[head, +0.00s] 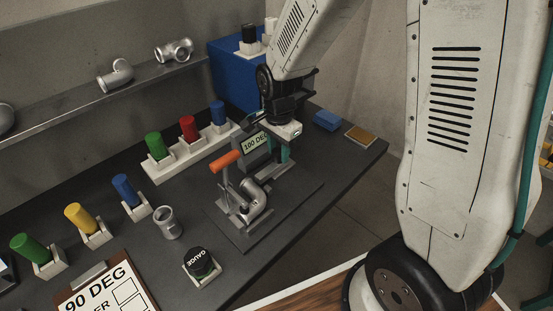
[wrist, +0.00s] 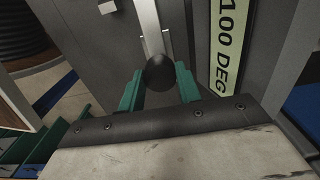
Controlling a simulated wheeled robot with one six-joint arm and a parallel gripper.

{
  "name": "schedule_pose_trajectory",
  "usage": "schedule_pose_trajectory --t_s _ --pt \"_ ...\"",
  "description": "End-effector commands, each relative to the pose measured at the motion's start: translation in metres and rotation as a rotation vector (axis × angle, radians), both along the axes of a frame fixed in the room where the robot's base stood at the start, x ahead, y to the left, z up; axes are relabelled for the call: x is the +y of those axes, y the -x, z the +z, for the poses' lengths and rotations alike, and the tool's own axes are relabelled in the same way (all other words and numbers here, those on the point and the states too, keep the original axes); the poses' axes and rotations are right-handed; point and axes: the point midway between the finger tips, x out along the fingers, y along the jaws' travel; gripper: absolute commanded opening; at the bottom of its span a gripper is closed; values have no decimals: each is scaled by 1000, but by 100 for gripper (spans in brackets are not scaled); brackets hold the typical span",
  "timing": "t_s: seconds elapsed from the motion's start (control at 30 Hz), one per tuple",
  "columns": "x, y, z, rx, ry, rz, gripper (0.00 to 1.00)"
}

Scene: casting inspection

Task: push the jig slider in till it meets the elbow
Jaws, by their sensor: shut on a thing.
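The grey pipe elbow (head: 254,204) sits in the jig (head: 240,232) on the dark bench, in the head view. An orange-handled clamp (head: 224,160) stands at its left. My gripper (head: 285,155) is lowered behind the elbow, beside the 100 DEG sign (head: 255,144). In the wrist view its teal fingers (wrist: 159,75) are shut on the round black knob (wrist: 161,72) of the jig slider. A pale metal bar (wrist: 149,25) runs away beyond the knob. The elbow is not seen in the wrist view. The gap between slider and elbow cannot be made out in the head view.
A white rack (head: 190,152) with green, red and blue plugs stands left of the jig. A loose fitting (head: 167,222) and the black gauge (head: 199,262) are in front. A blue bin (head: 232,75) stands behind. A blue block (head: 327,120) lies at right.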

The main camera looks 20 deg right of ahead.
Motion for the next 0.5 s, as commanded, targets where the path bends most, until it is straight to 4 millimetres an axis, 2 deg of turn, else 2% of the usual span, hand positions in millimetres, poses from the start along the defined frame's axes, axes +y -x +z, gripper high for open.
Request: schedule_pose_trajectory --t_s 0.5 --pt "6 0 2 -7 -1 -1 15"
